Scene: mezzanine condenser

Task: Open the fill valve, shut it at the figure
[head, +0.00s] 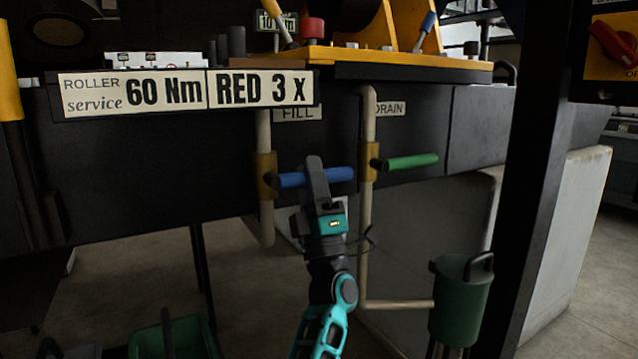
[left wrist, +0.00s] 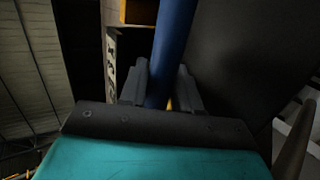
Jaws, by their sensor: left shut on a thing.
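The fill valve has a brass body (head: 266,175) on a pale pipe under the FILL label (head: 297,113), partly hidden by the sign above. Its blue lever (head: 341,174) sticks out to the right, roughly level. My left gripper (head: 316,176) is shut around the middle of this lever. In the left wrist view the blue lever (left wrist: 174,45) runs between the two grey fingers (left wrist: 160,85). The drain valve (head: 370,162), with a green lever (head: 412,161) pointing right, is beside it. My right gripper is in neither view.
A sign (head: 185,92) reads "ROLLER service 60 Nm, RED 3 X". The drain pipe (head: 364,255) runs down to a green canister (head: 462,300). A green bin (head: 180,338) is at the lower left. A dark post (head: 540,180) and a red knob (head: 613,43) are at right.

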